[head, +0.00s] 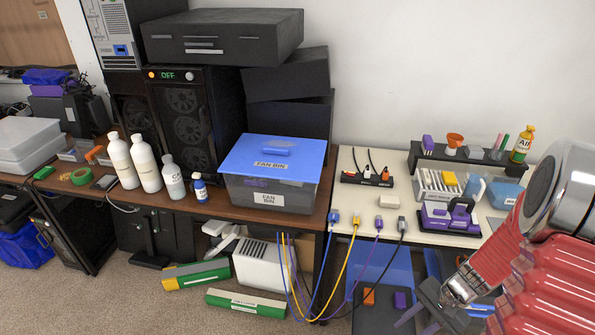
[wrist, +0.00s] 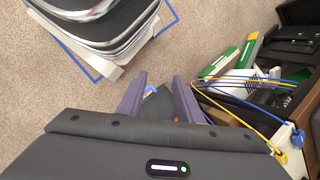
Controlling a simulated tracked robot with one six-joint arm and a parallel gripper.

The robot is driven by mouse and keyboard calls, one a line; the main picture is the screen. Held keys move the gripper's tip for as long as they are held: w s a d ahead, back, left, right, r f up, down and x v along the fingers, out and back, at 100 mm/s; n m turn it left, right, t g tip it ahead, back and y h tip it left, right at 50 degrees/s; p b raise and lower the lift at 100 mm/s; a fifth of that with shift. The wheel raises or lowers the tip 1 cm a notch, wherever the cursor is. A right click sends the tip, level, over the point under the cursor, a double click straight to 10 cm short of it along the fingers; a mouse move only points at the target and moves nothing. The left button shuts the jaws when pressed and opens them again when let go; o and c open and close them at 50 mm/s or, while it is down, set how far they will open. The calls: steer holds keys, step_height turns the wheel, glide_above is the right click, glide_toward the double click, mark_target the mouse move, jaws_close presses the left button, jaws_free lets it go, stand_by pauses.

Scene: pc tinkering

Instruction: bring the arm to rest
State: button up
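My gripper (head: 416,325) is at the lower right of the head view, low in front of the white-topped table (head: 345,208). My red arm comes in from the right edge. In the wrist view my gripper (wrist: 159,80) shows two purple fingers spread apart, with nothing held between them. Carpet and part of a dark object show beyond the gap.
A dark wooden desk (head: 225,208) holds the fan bin (head: 270,180), bottles and PC cases. Blue, yellow, purple and black cables (head: 348,250) hang from the white table near my gripper. Green-and-white boxes (head: 245,302) lie on the carpet, which is open at front left.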

steer(key=s+a+r+n+t+h, duration=0.1)
steer(key=s+a+r+n+t, duration=0.1)
steer(key=r, duration=0.8)
steer(key=s+a+r+n+t+h, duration=0.2)
steer(key=a+r+n, duration=0.3)
steer(key=r, duration=0.5)
steer(key=s+a+r+n+t+h, duration=0.1)
steer(key=s+a+r+n+t, duration=0.1)
steer(key=a+r, duration=0.4)
step_height(320, 180, up, 5)
steer(key=shift+s+a+r+n+h, duration=0.1)
steer(key=shift+s+a+n+h, duration=0.25)
steer(key=shift+n, duration=0.55)
